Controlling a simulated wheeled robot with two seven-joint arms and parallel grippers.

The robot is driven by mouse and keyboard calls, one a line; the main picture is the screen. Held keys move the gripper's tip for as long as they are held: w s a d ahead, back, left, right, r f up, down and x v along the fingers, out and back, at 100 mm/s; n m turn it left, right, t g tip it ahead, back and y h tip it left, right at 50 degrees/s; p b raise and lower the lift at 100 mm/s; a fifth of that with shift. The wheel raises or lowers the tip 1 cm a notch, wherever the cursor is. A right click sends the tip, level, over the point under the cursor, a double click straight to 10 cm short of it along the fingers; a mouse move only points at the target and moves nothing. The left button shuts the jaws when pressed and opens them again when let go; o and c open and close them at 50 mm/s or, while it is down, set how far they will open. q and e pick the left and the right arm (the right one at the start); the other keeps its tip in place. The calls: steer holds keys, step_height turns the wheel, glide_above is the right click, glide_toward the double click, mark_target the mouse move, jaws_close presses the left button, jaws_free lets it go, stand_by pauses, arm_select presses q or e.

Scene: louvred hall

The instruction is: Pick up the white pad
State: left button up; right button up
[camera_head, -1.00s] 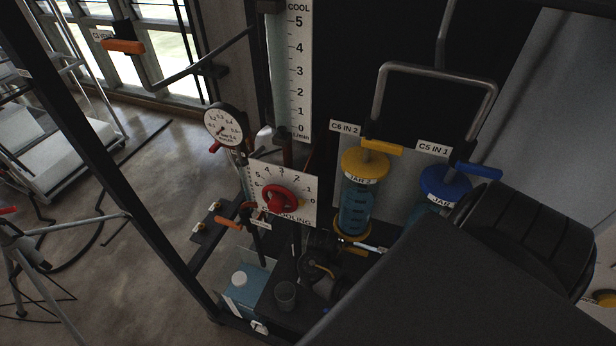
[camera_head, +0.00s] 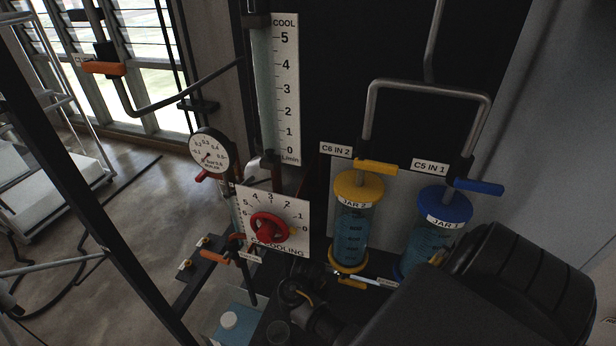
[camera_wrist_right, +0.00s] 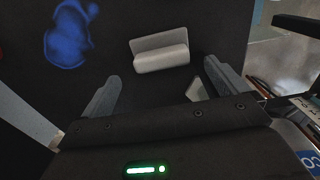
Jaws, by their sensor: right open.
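A white pad (camera_wrist_right: 160,50) shows in the right wrist view, against a dark surface ahead of my right gripper. It has a flat upper part and a thicker, rounded lower edge. My right gripper (camera_wrist_right: 164,88) is open and empty, with one finger on each side below the pad and apart from it. I cannot make out the pad in the head view, where my dark right arm covers the lower right. My left gripper is not in view.
In the wrist view a blue smudge (camera_wrist_right: 69,34) marks the dark surface. The head view shows a yellow-lidded jar (camera_head: 354,222), a blue-lidded jar (camera_head: 444,204), bent grey pipes, a red cooling knob (camera_head: 268,229) and a round gauge (camera_head: 209,150). Floor at left is partly open.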

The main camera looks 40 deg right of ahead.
steer(key=f+b, duration=0.1)
steer(key=f, duration=0.1)
steer(key=f+b, duration=0.2)
steer(key=f, duration=0.1)
steer(key=shift+w+a, duration=0.15)
steer(key=shift+a, duration=0.05)
steer(key=shift+r, duration=0.1)
steer(key=c, duration=1.1)
steer(key=shift+o, duration=0.2)
step_height(320, 180, up, 9)
steer(key=p, duration=0.7)
steer(key=shift+d, duration=0.1)
steer(key=shift+r, duration=0.5)
